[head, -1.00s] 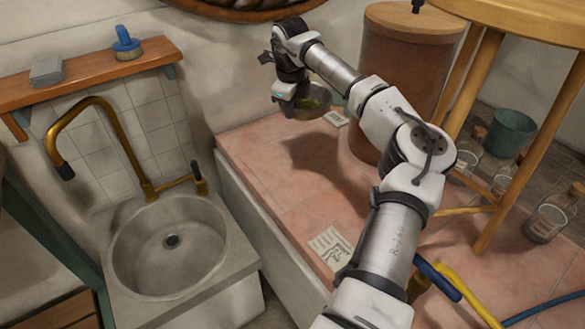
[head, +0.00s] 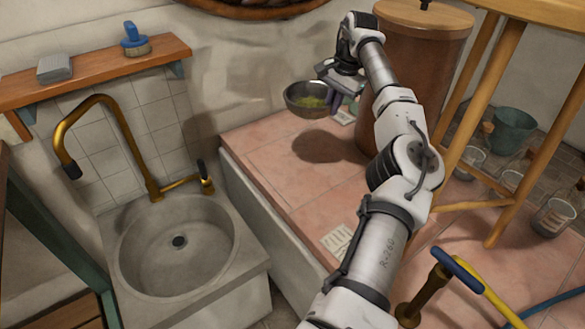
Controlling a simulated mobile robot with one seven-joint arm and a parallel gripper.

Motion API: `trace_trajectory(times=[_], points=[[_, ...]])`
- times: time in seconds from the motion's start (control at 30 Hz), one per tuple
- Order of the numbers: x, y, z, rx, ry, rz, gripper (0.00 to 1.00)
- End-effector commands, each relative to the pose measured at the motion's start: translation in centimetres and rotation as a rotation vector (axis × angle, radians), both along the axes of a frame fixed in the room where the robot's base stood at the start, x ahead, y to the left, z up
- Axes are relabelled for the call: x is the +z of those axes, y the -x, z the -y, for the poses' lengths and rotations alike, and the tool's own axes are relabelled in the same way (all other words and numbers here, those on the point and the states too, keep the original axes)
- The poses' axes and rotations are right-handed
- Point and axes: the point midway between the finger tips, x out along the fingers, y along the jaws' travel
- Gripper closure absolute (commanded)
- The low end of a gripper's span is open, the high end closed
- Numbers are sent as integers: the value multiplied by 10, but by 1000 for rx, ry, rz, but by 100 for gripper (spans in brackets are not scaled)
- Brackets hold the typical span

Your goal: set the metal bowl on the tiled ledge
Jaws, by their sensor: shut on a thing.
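My gripper (head: 336,92) is shut on the bowl's right side; the fingertips are partly hidden. The tiled ledge (head: 270,160) has pinkish tiles and a pale front wall, and runs from the back wall toward the front right.
A tall brown lidded container (head: 420,70) stands on the ledge right of the bowl. A paper card (head: 338,240) lies near the front edge. A wooden stool (head: 497,130), glass jars and a green bucket (head: 512,130) are at right. A stone sink (head: 175,245) is at left.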

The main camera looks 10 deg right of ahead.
Motion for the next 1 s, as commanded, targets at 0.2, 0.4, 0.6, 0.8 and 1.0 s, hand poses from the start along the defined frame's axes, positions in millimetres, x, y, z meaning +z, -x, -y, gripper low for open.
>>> trace_trajectory(times=[0.2,0.4,0.6,0.8,1.0], points=[[-6,9,19,81,0,2,100],[-46,10,19,91,-3,0,100],[-100,10,19,89,-2,0,100],[-144,10,19,89,-1,2,100],[-161,9,19,88,1,3,100]])
